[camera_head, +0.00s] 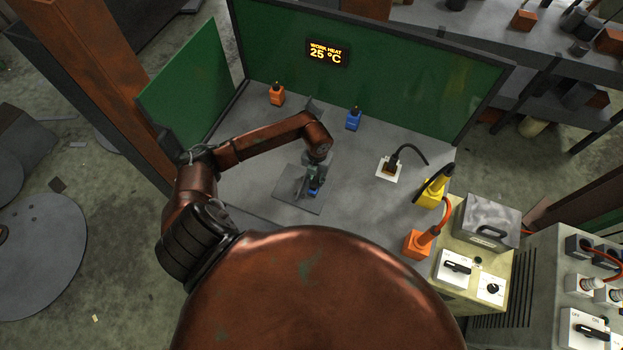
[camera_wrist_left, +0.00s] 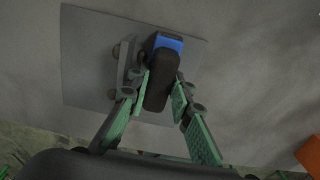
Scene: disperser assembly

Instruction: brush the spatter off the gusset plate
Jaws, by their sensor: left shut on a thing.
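My left gripper (camera_head: 314,176) is over the flat grey plate (camera_head: 287,196) on the bench. In the left wrist view its green-padded fingers (camera_wrist_left: 161,93) are shut on a tool with a dark handle and a blue part (camera_wrist_left: 168,43), which I take to be the brush. The blue part also shows low at the gripper in the head view (camera_head: 314,191). A narrow grey upright piece (camera_wrist_left: 127,62), perhaps the gusset plate, stands just left of the tool. Small dark round bumps (camera_wrist_left: 112,95) lie beside it, possibly spatter. Whether the tool touches anything is hidden. My right gripper is not in view.
Behind the plate stand an orange block (camera_head: 277,95) and a blue block (camera_head: 354,120). To the right are a white pad with a black cabled piece (camera_head: 389,169), a yellow holder (camera_head: 432,191) and an orange holder (camera_head: 417,245). Green screens (camera_head: 400,85) bound the bench.

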